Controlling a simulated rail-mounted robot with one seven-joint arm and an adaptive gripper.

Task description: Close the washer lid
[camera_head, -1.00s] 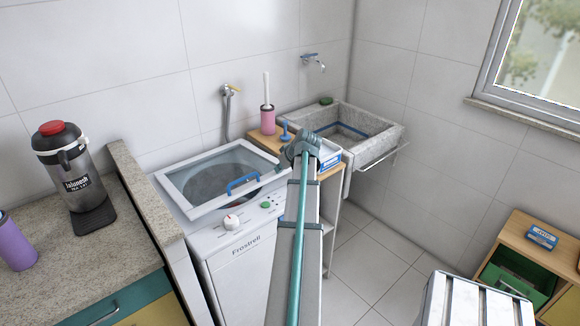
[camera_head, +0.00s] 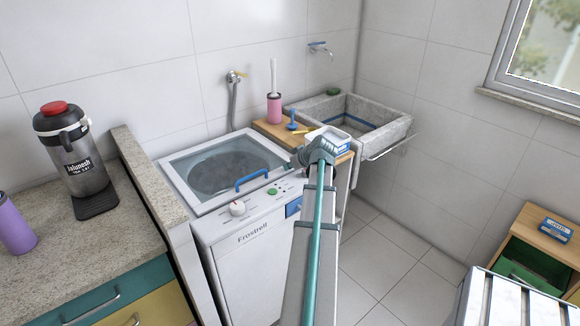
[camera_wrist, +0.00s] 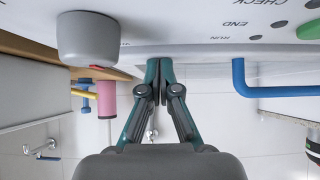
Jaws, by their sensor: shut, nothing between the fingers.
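The washer lid (camera_head: 190,205) is a glass panel in a pale frame with a blue handle (camera_head: 252,180) at its front. In the head view it lies about flat over the top of the white washer (camera_head: 245,265), with the drum visible through the glass. My gripper (camera_head: 287,166) is at the lid's right edge, partly hidden by my arm. In the wrist view, which looks upside down, my gripper (camera_wrist: 165,68) is shut and empty. Its fingertips are at the pale lid edge (camera_wrist: 210,48), beside the blue handle (camera_wrist: 238,78); I cannot tell whether they touch.
A white knob (camera_head: 238,208) and a green button (camera_head: 272,192) sit on the washer's front panel. A wooden shelf (camera_head: 270,128) with a pink brush holder (camera_head: 274,107) and a stone sink (camera_head: 395,128) lie right. A counter (camera_head: 65,250) stands left.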

